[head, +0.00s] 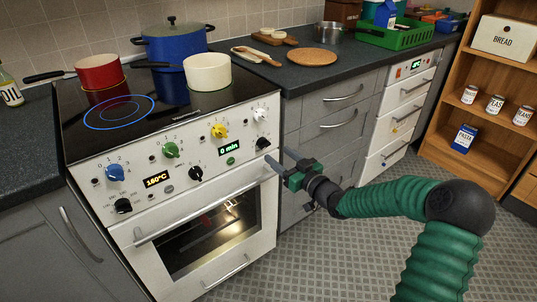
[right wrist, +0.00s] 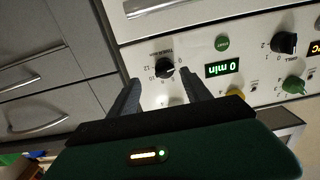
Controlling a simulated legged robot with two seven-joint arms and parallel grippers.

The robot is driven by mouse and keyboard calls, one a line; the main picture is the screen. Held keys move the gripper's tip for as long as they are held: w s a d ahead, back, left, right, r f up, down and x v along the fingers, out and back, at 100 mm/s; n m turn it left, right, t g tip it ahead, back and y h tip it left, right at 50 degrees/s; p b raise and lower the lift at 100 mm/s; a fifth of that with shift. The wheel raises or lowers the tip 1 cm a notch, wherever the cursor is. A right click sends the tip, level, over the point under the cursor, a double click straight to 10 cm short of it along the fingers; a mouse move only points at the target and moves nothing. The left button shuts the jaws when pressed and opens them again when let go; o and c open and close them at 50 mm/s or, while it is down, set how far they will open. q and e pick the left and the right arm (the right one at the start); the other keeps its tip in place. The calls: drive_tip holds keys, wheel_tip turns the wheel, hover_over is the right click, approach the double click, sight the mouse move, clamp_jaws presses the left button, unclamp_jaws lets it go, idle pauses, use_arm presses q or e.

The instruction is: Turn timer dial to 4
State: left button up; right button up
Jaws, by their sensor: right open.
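The timer dial (head: 262,143) is a small black knob at the right end of the white oven's control panel. In the right wrist view the timer dial (right wrist: 165,67) has a ring of numbers and a timer label. The green display (head: 230,148) beside it reads 0 min; it also shows in the right wrist view (right wrist: 223,68). My right gripper (head: 279,157) is open just in front of the dial. In the right wrist view its fingertips (right wrist: 161,80) flank the knob's line, with no visible grip on it. My left gripper is out of view.
Blue (head: 115,172), green (head: 171,150), yellow (head: 219,131) and white (head: 260,115) knobs share the panel (head: 140,168). The oven handle (head: 190,216) juts out below. Pots stand on the hob. Grey drawers (head: 335,98) are to the right.

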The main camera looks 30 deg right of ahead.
sight(266, 147)
drive_tip(key=w, duration=0.2)
drive_tip(key=w+a+b, duration=0.1)
drive_tip(key=w, duration=0.3)
drive_tip(key=shift+a+r+b, duration=0.2)
drive_tip(key=shift+a+b, duration=0.05)
drive_tip(key=shift+b, duration=0.05)
drive_tip(key=shift+s+d, duration=0.1)
drive_tip(key=shift+d, duration=0.15)
drive_tip(key=shift+f, duration=0.1)
drive_tip(key=shift+c, duration=0.9)
drive_tip(key=shift+a, duration=0.15)
drive_tip(key=c, duration=0.7)
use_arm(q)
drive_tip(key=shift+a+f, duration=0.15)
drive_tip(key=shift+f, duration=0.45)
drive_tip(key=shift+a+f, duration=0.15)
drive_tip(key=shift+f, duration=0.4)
use_arm(e)
clamp_jaws()
